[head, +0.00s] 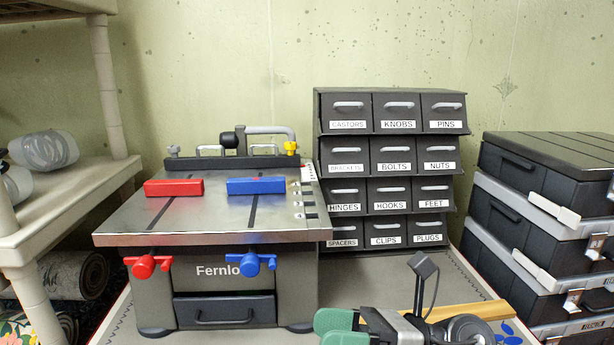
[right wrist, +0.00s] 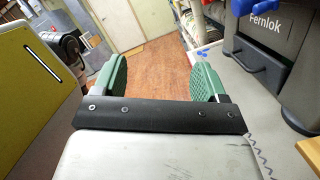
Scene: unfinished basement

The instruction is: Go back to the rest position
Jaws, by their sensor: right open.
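My right gripper (head: 336,330) shows at the bottom of the head view, low at the front of the workbench, with its green fingertips pointing left. In the right wrist view my right gripper (right wrist: 156,80) is open, its two green pads wide apart with nothing between them. Beyond the pads are open floor and a door. My left gripper is not in view.
A Fernlok machine (head: 225,205) with red and blue blocks stands on the bench (head: 385,268). Behind it is a labelled drawer cabinet (head: 393,165). Stacked dark cases (head: 540,220) stand at right, a shelf (head: 70,190) at left. A wooden strip (head: 467,312) lies by my right arm.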

